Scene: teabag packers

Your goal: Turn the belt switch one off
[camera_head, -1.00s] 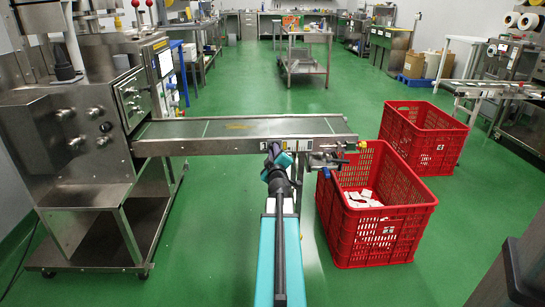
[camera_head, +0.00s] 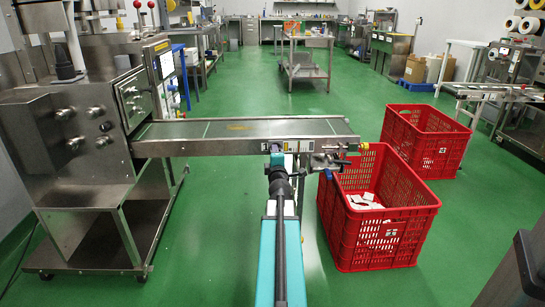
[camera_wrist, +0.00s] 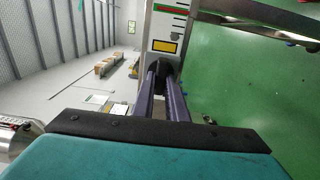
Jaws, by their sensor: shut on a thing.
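The belt switch (camera_wrist: 160,67) is a black knob on a pale panel (camera_wrist: 168,22) at the side of the conveyor, below a yellow label. My gripper (camera_wrist: 163,80) is shut on the knob, with one dark finger on each side of it. In the head view my gripper (camera_head: 277,149) is at the near side of the conveyor belt (camera_head: 245,128), close to its right end. The knob is hidden there by my own arm, and its exact turn angle cannot be told.
A steel machine (camera_head: 65,130) stands at the belt's left end. Red crates stand at the right, the nearer one (camera_head: 385,222) holding white packets and the other (camera_head: 443,150) behind it. A metal fixture (camera_head: 328,162) juts out right of my gripper.

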